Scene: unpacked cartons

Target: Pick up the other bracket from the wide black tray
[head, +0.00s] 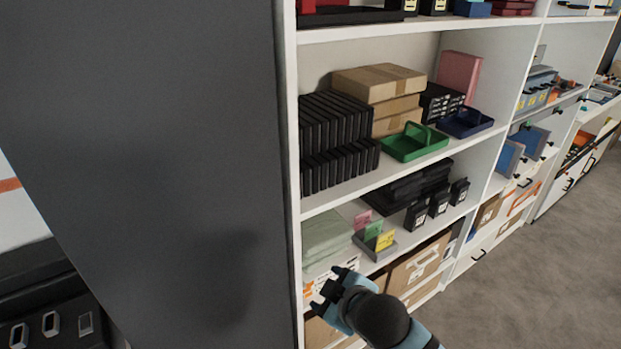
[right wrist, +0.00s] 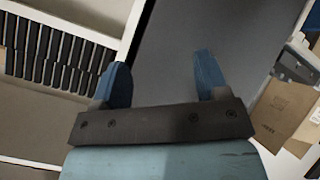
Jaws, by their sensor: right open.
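I cannot make out a bracket in either view. Flat, wide black tray-like items (head: 415,187) lie on the middle shelf behind a few small black boxes; I cannot tell whether one is the wide black tray or what it holds. My right gripper (head: 333,287) is in front of the lower shelves, below and left of those items. In the right wrist view its two blue fingers (right wrist: 163,80) are apart with nothing between them. My left gripper is in neither view.
A tall dark grey panel (head: 170,130) fills the left. The white shelving (head: 400,188) holds a green tray (head: 414,143), a blue tray (head: 466,123), upright black cases (head: 335,125), cartons (head: 378,82) and a small grey card holder (head: 375,246). Grey floor at right is clear.

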